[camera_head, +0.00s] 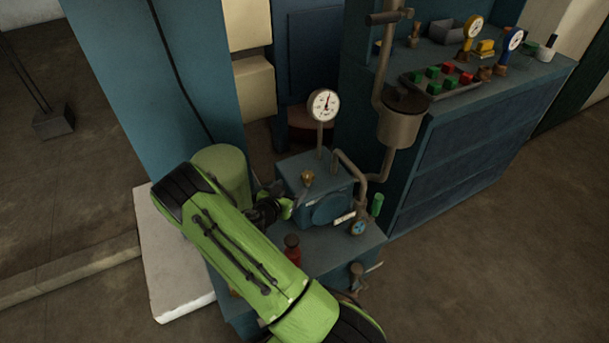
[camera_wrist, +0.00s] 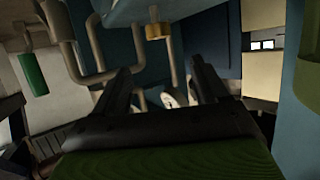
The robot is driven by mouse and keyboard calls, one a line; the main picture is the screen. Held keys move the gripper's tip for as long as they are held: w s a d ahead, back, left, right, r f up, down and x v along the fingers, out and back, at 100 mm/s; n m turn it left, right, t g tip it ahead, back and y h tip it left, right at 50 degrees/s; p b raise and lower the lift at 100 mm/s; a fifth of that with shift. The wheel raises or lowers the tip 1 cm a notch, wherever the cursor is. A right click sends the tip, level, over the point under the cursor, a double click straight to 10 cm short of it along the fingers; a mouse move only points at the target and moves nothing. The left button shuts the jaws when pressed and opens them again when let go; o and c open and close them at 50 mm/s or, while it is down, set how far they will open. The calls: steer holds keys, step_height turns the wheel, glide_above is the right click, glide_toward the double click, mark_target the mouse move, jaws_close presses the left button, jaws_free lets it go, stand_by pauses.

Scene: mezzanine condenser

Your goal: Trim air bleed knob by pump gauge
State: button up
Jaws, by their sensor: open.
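The pump gauge (camera_head: 323,104) has a round white dial and stands on a thin post on the blue pump block (camera_head: 325,205). A small brass knob (camera_head: 307,177), likely the air bleed knob, sits on top of the block, in front of the gauge post. In the wrist view a brass knob (camera_wrist: 157,30) shows at upper middle, beyond the fingertips and apart from them. My gripper (camera_head: 299,197) is beside the block, left of and a little below the knob, partly hidden by my arm. In the wrist view my gripper (camera_wrist: 165,78) is open, with nothing between its fingers.
Grey pipes rise to a metal pot (camera_head: 401,118) right of the gauge. A green handle (camera_head: 377,204) and a blue-faced valve (camera_head: 358,228) stand right of the block. A red-bodied fitting (camera_head: 292,248) is in front. A blue cabinet (camera_head: 470,150) stands behind right.

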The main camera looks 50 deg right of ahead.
mark_target(308, 174)
steer(key=b+x, duration=0.2)
steer(key=x, duration=1.1)
steer(key=shift+d+f+b, duration=0.2)
steer(key=shift+d+b, duration=0.1)
steer(key=shift+d, duration=0.05)
steer(key=shift+c, duration=0.3)
steer(key=c, duration=0.9)
